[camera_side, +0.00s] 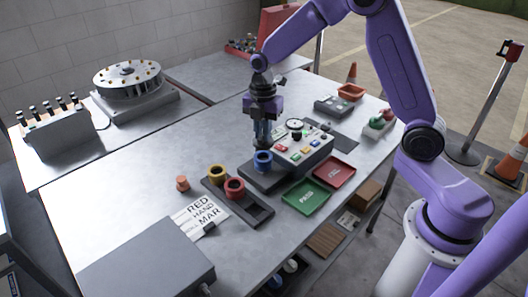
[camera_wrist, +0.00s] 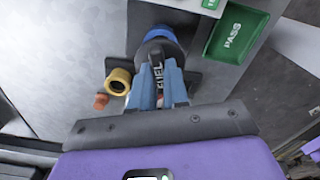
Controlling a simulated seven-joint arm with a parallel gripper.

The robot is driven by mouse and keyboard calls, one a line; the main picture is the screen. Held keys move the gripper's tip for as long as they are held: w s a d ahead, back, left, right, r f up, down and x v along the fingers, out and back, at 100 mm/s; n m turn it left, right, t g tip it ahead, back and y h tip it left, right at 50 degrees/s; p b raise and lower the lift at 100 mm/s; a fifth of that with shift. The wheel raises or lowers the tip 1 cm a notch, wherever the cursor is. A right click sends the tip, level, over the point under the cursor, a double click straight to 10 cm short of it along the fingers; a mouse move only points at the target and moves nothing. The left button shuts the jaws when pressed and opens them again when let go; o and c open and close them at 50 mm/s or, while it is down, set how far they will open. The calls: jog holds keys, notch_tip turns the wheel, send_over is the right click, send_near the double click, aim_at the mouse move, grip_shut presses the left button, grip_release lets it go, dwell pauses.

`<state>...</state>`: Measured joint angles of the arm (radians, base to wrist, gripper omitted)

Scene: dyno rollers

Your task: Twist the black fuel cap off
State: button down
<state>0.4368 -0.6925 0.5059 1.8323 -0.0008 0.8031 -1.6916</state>
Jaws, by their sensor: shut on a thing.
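The black fuel cap (camera_wrist: 157,72), with FUEL lettered on it, sits between the fingers in the wrist view. My gripper (camera_side: 262,138) is shut on it and points down. A blue collar (camera_side: 262,161) on the dark base shows just below the fingertips in the side view. It also shows past the cap in the wrist view (camera_wrist: 160,34). The fingers hide most of the cap in the side view. I cannot tell whether the cap still touches the blue collar.
A dark tray holds a yellow ring (camera_side: 217,174) and a red ring (camera_side: 235,188). A small orange piece (camera_side: 182,183) lies left of it. A button console (camera_side: 305,150), a green PASS tray (camera_side: 306,196) and a red tray (camera_side: 334,171) stand right. The table's front left holds a grey box (camera_side: 150,262).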

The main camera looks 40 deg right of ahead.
jog(key=shift+r, duration=0.7)
